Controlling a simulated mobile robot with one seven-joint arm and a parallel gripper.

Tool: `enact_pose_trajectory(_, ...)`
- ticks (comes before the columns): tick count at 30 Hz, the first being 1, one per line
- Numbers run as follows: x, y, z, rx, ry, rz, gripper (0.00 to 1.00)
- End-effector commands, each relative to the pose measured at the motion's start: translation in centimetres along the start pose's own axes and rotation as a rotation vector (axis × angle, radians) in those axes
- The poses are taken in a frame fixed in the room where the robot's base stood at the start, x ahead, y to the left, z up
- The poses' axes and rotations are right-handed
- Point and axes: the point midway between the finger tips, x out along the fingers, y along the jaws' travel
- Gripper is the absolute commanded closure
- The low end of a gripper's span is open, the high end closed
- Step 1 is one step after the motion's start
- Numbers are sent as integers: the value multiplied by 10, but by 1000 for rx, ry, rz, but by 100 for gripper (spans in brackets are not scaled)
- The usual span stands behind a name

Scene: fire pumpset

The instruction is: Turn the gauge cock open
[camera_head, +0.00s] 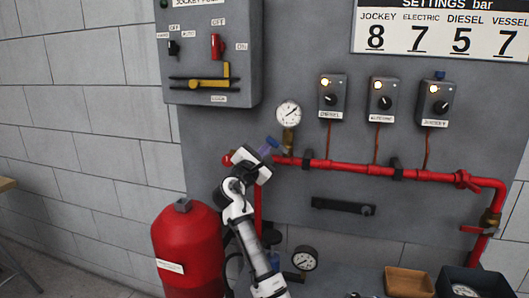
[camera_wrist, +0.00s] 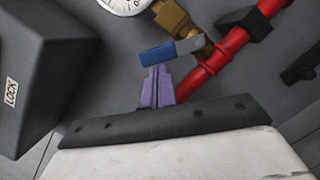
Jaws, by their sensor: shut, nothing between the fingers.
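The gauge cock is a brass valve (camera_wrist: 175,18) below a round white gauge (camera_wrist: 125,4), joined to the red pipe. Its blue lever (camera_wrist: 158,54) points left from the brass body in the wrist view, tilted slightly downward. In the head view the brass body (camera_head: 289,140) sits under the gauge (camera_head: 289,113), with the blue lever (camera_head: 272,141) to its lower left. My gripper (camera_wrist: 158,70) has its purple fingers shut together and empty. The fingertips are right at the lever's lower edge; I cannot tell whether they touch. In the head view my gripper (camera_head: 266,149) is just below the lever.
The red pipe (camera_head: 350,168) runs rightward along the grey panel. A grey switch box (camera_head: 210,50) stands upper left, also close at left in the wrist view (camera_wrist: 40,70). A red tank (camera_head: 187,245) is below left. A second gauge (camera_head: 305,259) sits low.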

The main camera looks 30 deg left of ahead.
Motion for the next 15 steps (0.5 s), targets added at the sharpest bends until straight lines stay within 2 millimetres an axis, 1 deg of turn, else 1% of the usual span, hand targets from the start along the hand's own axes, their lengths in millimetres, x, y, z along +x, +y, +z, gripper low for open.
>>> enact_pose_trajectory(8,2,5,9,136,-2,-33,100)
enact_pose_trajectory(15,5,9,22,349,-2,-86,100)
